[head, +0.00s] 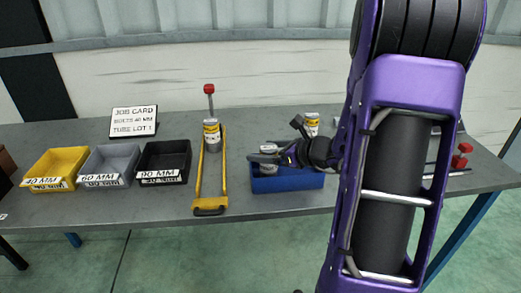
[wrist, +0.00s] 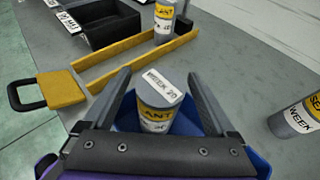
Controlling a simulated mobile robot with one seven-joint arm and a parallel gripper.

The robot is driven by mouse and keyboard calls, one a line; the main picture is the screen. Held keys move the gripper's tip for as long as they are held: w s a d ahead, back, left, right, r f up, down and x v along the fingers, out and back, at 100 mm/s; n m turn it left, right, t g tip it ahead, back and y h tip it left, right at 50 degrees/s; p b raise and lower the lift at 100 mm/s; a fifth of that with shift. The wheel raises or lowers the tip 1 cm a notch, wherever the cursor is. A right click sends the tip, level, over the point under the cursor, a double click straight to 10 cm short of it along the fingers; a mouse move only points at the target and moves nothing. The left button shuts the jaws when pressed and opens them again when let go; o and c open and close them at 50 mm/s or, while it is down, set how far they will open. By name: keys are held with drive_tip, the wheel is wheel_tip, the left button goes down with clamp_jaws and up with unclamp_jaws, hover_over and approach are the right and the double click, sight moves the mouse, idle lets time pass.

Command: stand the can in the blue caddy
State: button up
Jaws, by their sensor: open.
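A grey can (head: 267,167) with a yellow and white label stands in the blue caddy (head: 290,184). In the wrist view the can (wrist: 156,122) shows a tag on its top and looks roughly upright, with the caddy (wrist: 262,164) around it. My gripper (wrist: 158,74) is open, with one finger on each side of the can. No firm contact shows. In the head view my gripper (head: 278,146) is at the caddy, and my arm hides part of the caddy's right side. The can's base is hidden.
Another can (head: 211,136) stands at a yellow frame (head: 210,208) left of the caddy. A third can (head: 312,124) stands behind the caddy. Yellow (head: 57,165), grey (head: 108,163) and black (head: 163,160) bins line the left. Red-ended items (head: 461,160) lie at right.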

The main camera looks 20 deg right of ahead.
drive_tip(key=p+v, duration=0.1)
drive_tip(key=v, duration=0.9)
